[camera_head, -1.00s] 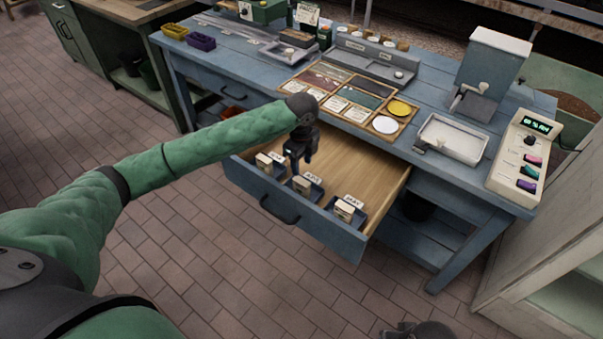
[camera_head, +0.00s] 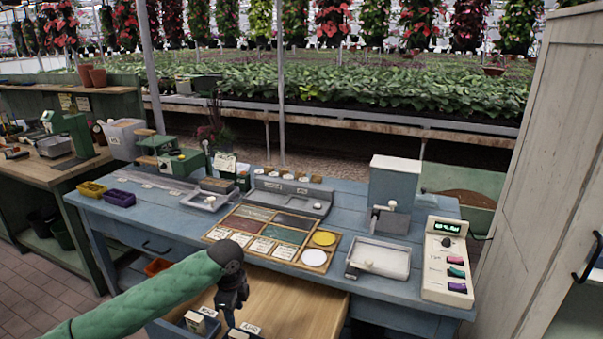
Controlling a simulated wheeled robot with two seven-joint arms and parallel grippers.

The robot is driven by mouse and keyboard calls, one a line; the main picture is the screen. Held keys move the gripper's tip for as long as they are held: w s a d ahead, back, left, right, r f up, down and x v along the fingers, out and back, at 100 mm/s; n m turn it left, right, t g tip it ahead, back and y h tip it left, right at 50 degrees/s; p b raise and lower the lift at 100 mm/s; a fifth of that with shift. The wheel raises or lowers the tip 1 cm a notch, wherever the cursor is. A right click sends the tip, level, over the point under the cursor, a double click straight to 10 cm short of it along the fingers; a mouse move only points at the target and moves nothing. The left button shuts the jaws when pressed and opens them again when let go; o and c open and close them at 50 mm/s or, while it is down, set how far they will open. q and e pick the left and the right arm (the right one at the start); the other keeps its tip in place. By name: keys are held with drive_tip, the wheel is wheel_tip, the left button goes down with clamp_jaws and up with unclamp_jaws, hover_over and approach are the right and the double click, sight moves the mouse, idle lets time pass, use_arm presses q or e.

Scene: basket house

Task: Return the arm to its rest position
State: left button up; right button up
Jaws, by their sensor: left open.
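My left arm, in a green sleeve, reaches in from the lower left. Its dark left gripper (camera_head: 231,314) points down over the open drawer (camera_head: 290,305) of the blue bench. It is open, and I see nothing held in it. Small labelled blocks (camera_head: 197,322) stand at the drawer's front left, close to the gripper. The lower part of the drawer is cut off by the picture's edge. My right gripper is not in view.
The blue bench (camera_head: 350,212) carries a sorting board (camera_head: 276,236), a white tray (camera_head: 382,258), a grey dispenser (camera_head: 393,185) and a control box (camera_head: 447,262). A white cabinet (camera_head: 540,180) stands at the right. Brick floor shows at the lower left.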

use_arm(q)
drive_tip(key=w+d+r+n+t, duration=0.2)
drive_tip(key=w+r+n+t, duration=0.35)
drive_tip(key=r, duration=0.45)
drive_tip(key=s+d+r+n+t, duration=0.3)
drive_tip(key=s+d+r+n, duration=0.1)
drive_tip(key=s+n, duration=0.1)
drive_tip(key=s+f+n+g, duration=0.2)
drive_tip(key=s+f, duration=0.7)
drive_tip(key=s, duration=0.4)
drive_tip(key=s+f+n+g+h, duration=0.1)
drive_tip(key=s+f+n+g, duration=0.1)
drive_tip(key=s+f, duration=0.7)
drive_tip(key=s+f+n+g, duration=0.2)
drive_tip(key=s+f, duration=0.7)
drive_tip(key=s, duration=0.7)
drive_tip(key=shift+s+a+f+n+g+h, duration=0.25)
drive_tip(key=shift+s+a+n+g+h, duration=0.1)
drive_tip(key=shift+n, duration=0.2)
drive_tip(key=shift+d, duration=0.1)
